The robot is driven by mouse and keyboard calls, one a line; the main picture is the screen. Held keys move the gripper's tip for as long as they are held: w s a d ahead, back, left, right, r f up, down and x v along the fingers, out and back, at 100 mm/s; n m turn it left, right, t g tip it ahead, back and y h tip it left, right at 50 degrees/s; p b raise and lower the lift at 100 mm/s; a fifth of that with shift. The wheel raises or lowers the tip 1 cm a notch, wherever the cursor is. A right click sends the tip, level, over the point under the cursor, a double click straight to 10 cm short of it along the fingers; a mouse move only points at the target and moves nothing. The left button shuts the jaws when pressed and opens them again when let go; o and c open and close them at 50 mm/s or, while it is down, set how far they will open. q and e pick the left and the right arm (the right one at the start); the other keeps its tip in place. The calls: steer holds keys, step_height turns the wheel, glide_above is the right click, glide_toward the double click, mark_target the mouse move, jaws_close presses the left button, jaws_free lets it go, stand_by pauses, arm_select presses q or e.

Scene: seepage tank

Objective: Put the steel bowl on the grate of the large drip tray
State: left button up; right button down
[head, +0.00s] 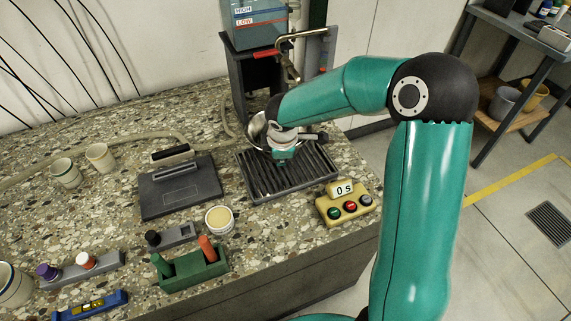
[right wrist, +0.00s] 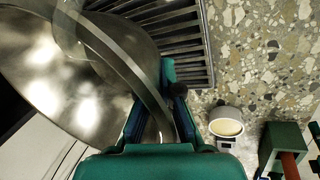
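The steel bowl (head: 257,127) shows partly behind my right gripper (head: 283,152) at the back left of the large drip tray. In the right wrist view the shiny bowl (right wrist: 75,75) fills the upper left, and its rim runs between the fingers of my right gripper (right wrist: 157,112), which is shut on it. The large drip tray (head: 290,177) has a dark slatted grate, also seen in the right wrist view (right wrist: 185,45). The bowl is beside or over the grate's back edge; I cannot tell whether it touches. My left gripper is not in view.
A dark stand with a tank (head: 255,25) and a metal spout (head: 290,60) rise behind the tray. A yellow timer box (head: 345,205) sits at its front right. A dark flat device (head: 180,190) and a cream-filled cup (head: 219,219) lie to the left. Much of the grate is bare.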

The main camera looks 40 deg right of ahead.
mark_target(305, 169)
steer(key=s+d+r+n+y+b, duration=0.1)
steer(key=s+d+r+n, duration=0.15)
steer(key=d+n, duration=0.4)
steer(key=shift+m+t, duration=0.4)
steer(key=shift+m, duration=0.35)
steer(key=f, duration=0.3)
steer(key=d+f, duration=0.1)
steer(key=f, duration=0.2)
steer(key=f+b, duration=0.1)
steer(key=f, duration=0.2)
steer(key=shift+w+d+f, duration=0.15)
steer(key=shift+w+f, duration=0.05)
steer(key=shift+f, duration=0.05)
steer(key=c, duration=1.7)
jaws_free()
steer(key=shift+o, duration=0.5)
